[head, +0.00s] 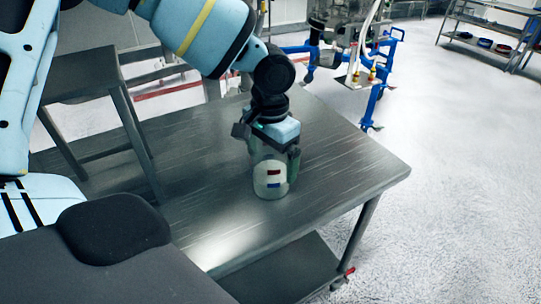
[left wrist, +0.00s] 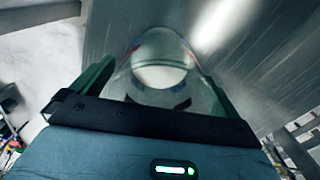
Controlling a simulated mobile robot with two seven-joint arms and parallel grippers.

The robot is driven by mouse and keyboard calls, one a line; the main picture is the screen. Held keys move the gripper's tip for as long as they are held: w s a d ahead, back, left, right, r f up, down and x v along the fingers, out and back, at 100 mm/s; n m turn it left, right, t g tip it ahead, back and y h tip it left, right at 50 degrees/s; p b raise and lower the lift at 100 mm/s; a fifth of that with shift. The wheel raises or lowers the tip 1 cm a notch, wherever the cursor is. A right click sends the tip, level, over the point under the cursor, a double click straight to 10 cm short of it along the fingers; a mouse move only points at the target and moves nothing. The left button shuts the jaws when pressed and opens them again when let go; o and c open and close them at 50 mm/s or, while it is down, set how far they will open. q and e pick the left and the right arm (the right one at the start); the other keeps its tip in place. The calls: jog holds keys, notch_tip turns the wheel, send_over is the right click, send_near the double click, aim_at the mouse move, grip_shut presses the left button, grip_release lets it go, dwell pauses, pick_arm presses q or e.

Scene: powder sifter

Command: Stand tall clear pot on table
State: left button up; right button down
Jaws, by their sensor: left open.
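The clear pot (head: 270,180) stands upright on the metal table (head: 345,170), near its right part. It is see-through, with a whitish lower part and a red and a dark blue mark on its side. My left gripper (head: 272,160) points down at the pot from above, its fingers on either side of the pot's upper part. The jaws are open. In the left wrist view the clear pot (left wrist: 160,65) lies between the two green fingers (left wrist: 158,85), with its pale round inside showing. Whether a finger touches the wall, I cannot tell. My right gripper is not in view.
A dark stool or frame (head: 85,75) stands at the table's left side. Blue-framed equipment (head: 375,70) stands behind the table. A shelf rack (head: 485,40) is at the far right. The table around the pot is bare, and its right edge is close.

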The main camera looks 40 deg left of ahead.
pick_arm(q)
notch_tip(320, 180, up, 12)
dwell(0.5)
jog(key=shift+a+r, duration=0.1)
jog(key=shift+a, duration=0.05)
